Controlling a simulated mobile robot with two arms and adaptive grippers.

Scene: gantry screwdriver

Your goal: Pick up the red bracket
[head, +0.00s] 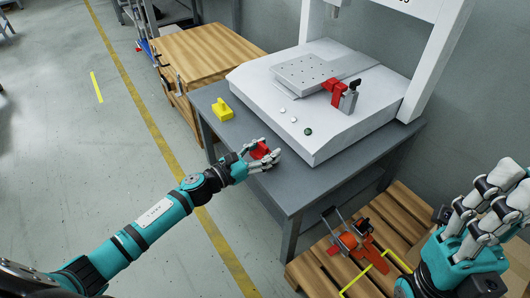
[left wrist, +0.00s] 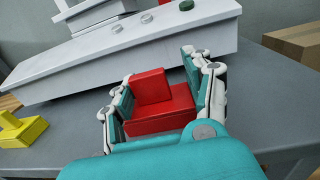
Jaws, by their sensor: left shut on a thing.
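The red bracket (head: 260,150) is an L-shaped block between the fingers of my left gripper (head: 264,158), over the front edge area of the grey table. In the left wrist view the bracket (left wrist: 161,108) sits between the white-and-teal fingers of the left gripper (left wrist: 163,100), which are shut on it from both sides. Whether its underside touches the table is unclear. My right gripper (head: 490,197) is at the lower right, its white fingers extended and spread, with nothing seen in it.
A white gantry machine (head: 318,132) stands on the grey table (head: 290,192), with a red clamp (head: 334,88) on its bed. A yellow bracket (head: 222,109) lies to the left. A wooden pallet (head: 310,268) with orange-red tools (head: 352,243) is below. The floor left is clear.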

